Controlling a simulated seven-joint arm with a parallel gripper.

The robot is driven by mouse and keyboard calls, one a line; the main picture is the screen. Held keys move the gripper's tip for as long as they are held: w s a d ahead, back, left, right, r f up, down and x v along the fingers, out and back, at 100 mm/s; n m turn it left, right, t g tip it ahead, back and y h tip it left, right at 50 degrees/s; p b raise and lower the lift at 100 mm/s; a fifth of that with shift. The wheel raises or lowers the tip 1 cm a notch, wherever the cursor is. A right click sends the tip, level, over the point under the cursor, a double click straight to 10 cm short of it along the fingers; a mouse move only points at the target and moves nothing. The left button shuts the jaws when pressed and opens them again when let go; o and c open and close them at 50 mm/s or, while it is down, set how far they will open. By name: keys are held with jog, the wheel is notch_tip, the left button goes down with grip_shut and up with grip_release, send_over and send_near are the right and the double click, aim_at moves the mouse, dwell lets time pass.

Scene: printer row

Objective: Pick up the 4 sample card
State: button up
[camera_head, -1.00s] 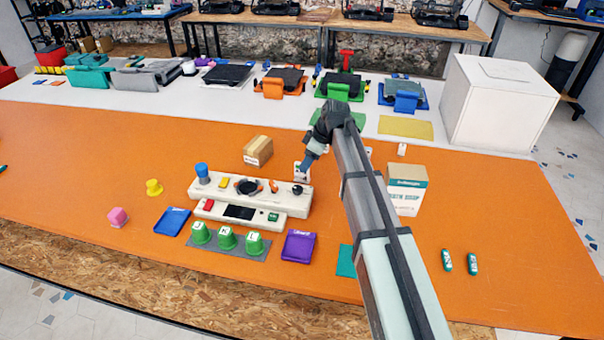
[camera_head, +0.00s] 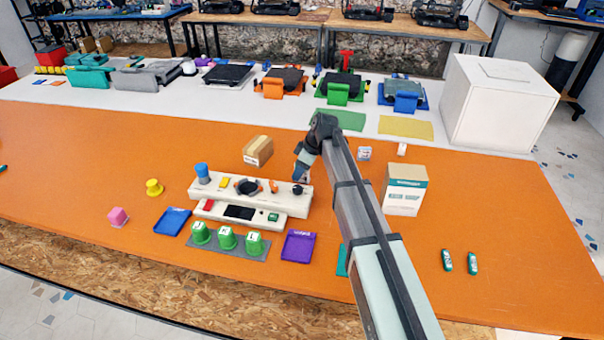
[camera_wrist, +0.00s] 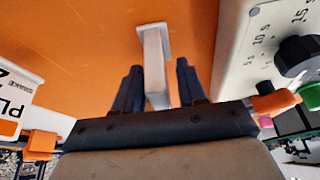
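In the wrist view, a narrow white upright piece (camera_wrist: 155,55), probably a sample card seen nearly edge-on, stands on the orange surface. Its face is not readable, so I cannot tell whether it bears a 4. My gripper (camera_wrist: 160,80) is open, with one dark finger on each side of the piece and visible gaps to both. In the head view, my gripper (camera_head: 301,172) is low behind the console's right end and hides most of that spot. A small white marked block (camera_head: 364,154) stands to the right of my arm; its mark is unclear.
The white console (camera_head: 250,188) with knobs and dial is close in front of my gripper. A brown box (camera_head: 258,150) stands left, a white-and-teal carton (camera_head: 405,190) right. A purple tray (camera_head: 298,245) and green cups (camera_head: 227,238) lie nearer.

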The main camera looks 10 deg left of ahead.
grip_shut()
jog(key=shift+r, duration=0.1)
